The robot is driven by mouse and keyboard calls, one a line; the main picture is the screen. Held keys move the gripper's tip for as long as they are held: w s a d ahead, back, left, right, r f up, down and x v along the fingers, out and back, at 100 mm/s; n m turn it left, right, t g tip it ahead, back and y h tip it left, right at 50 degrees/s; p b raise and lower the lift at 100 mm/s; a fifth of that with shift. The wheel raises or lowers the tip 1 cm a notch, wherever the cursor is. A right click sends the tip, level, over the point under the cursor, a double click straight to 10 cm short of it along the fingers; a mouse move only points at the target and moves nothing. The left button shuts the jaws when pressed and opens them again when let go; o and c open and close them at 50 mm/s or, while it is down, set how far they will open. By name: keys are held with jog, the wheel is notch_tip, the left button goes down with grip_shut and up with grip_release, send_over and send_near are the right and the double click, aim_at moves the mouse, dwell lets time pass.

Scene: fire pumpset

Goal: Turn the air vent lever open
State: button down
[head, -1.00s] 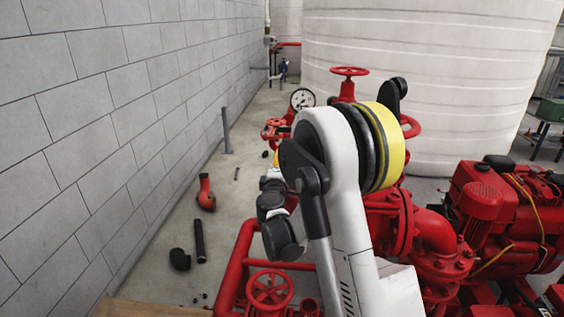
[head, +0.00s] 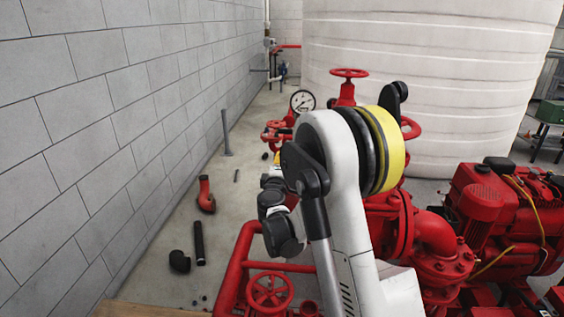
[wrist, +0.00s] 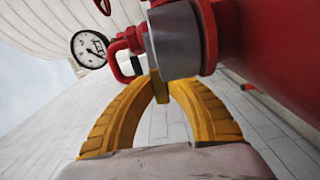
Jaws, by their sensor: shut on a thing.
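In the wrist view my gripper (wrist: 160,88) has its two yellow fingers curved together at the tips, shut on a narrow yellowish lever (wrist: 158,86). I take this to be the air vent lever. It hangs below a silver-grey cylindrical fitting (wrist: 175,40), which joins a large red pipe (wrist: 275,55). The fingertips cover part of the lever, so its exact angle is hard to tell. In the head view my arm hides the lever and most of the gripper.
A pressure gauge (head: 302,100) stands beyond my arm; it also shows in the wrist view (wrist: 89,49). Red pipework and an engine (head: 490,205) fill the right. A block wall (head: 90,130) bounds the left. Loose pipe pieces (head: 205,196) lie on the floor.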

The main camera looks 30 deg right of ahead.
jog(key=r+m, duration=0.1)
jog(key=m, duration=0.1)
jog(key=r+m, duration=0.1)
jog(key=m, duration=0.1)
jog(key=shift+s+d+r, duration=0.15)
jog(key=shift+d, duration=0.05)
jog(key=m, duration=0.1)
jog(key=r+m, duration=0.1)
jog(key=m, duration=0.1)
jog(key=shift+s+d, duration=0.2)
jog(key=shift+d, duration=0.1)
jog(key=m, duration=0.1)
jog(key=d+r+m, duration=0.1)
jog(key=shift+s+m, duration=0.3)
jog(key=shift+m, duration=0.1)
jog(key=shift+s+d+r+m, duration=0.2)
jog(key=shift+s+d+m, duration=0.2)
jog(key=shift+m, duration=0.85)
jog(key=shift+s+d+r+m, duration=0.25)
jog(key=shift+d+m, duration=0.3)
jog(key=shift+m, duration=0.75)
jog(key=shift+s+d+r+m, duration=0.15)
jog(key=shift+s+d+m, duration=0.25)
jog(key=shift+m, duration=0.85)
jog(key=c, duration=1.4)
grip_release()
jog(key=shift+d, duration=0.1)
jog(key=shift+o, duration=0.2)
